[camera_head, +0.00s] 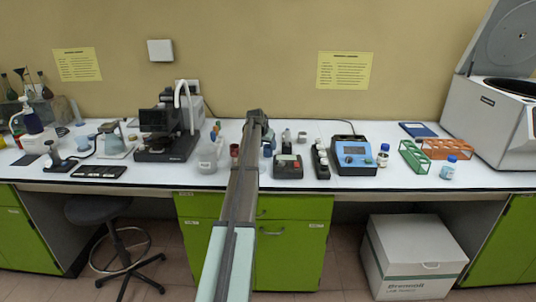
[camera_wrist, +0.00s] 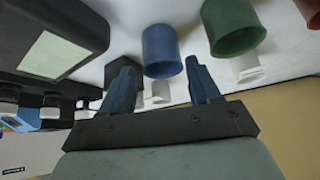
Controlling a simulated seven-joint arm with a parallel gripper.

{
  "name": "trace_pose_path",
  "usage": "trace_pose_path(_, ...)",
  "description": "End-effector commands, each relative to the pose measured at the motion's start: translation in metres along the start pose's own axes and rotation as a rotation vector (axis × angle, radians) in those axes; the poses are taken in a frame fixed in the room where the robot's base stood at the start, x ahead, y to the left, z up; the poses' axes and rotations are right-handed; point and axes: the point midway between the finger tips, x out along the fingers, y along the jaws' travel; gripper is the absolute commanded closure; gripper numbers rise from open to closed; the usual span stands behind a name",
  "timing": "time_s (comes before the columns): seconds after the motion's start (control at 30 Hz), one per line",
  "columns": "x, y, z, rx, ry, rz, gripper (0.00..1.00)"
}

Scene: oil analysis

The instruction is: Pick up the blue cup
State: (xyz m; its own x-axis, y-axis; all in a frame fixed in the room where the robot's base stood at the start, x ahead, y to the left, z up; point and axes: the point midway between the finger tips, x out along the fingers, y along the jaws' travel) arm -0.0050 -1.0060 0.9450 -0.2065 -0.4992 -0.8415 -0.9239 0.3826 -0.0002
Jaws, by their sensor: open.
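The blue cup (camera_wrist: 162,52) shows in the wrist view just beyond my gripper (camera_wrist: 158,64), roughly in line with the space between its two fingers. The fingers are apart with nothing held. Whether the cup's near edge lies between the fingertips, I cannot tell. In the head view, a small blue shape just right of my arm (camera_head: 267,150) appears to be the cup, partly hidden by the arm. My fingers cannot be made out there.
A green cup (camera_wrist: 235,28) stands beside the blue one, with a reddish cup (camera_wrist: 309,10) beyond it. A dark instrument (camera_head: 288,166) stands right of my arm, and a clear vessel (camera_head: 208,158) to its left. The white bench's front strip is mostly clear.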

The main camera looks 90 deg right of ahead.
Motion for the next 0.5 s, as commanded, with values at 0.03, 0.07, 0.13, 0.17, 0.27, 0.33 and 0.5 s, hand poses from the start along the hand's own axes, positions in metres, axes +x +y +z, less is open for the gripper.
trace_pose_path(0.03, 0.003, -0.001, -0.001, 0.0, 0.0, 0.0, 0.38)
trace_pose_path(0.07, 0.006, -0.001, -0.001, 0.0, 0.0, 0.0, 0.38)
trace_pose_path(0.13, 0.013, -0.002, -0.002, 0.0, -0.001, 0.0, 0.38)
trace_pose_path(0.17, 0.017, -0.002, -0.003, 0.0, -0.001, 0.0, 0.38)
trace_pose_path(0.27, 0.031, -0.004, -0.004, 0.0, -0.001, 0.001, 0.38)
trace_pose_path(0.33, 0.04, -0.003, -0.004, 0.0, -0.001, 0.001, 0.38)
trace_pose_path(0.5, 0.05, -0.003, -0.003, 0.0, 0.0, 0.0, 0.38)
